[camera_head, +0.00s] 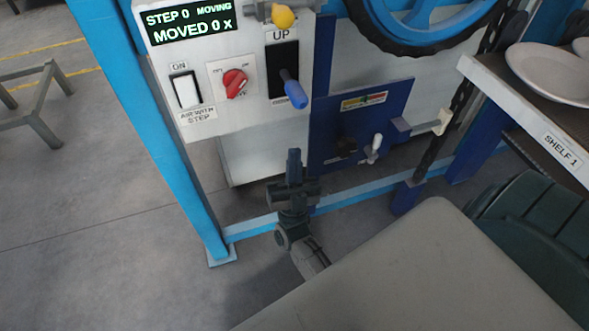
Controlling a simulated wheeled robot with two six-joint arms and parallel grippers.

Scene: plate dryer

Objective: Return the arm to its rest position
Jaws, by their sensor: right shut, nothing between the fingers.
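My right gripper (294,160) is shut and empty. It points up in the picture, below the white control panel (222,118), and appears apart from it. My right forearm (309,258) runs down from it. The panel has a lit display (190,24) reading "STEP 0 MOVING, MOVED 0 x". Below are a white rocker switch (186,91) marked ON, a red knob (234,83) and a blue-handled lever (294,93) under the label UP. The lever handle tilts downward. My left gripper is not in view.
A blue frame post (150,130) and lower rail (250,227) border the machine. A blue plate (335,150) with small levers sits right of the gripper. SHELF 1 (540,135) holds white plates (552,70). The floor at left is open, except a grey metal frame (38,122).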

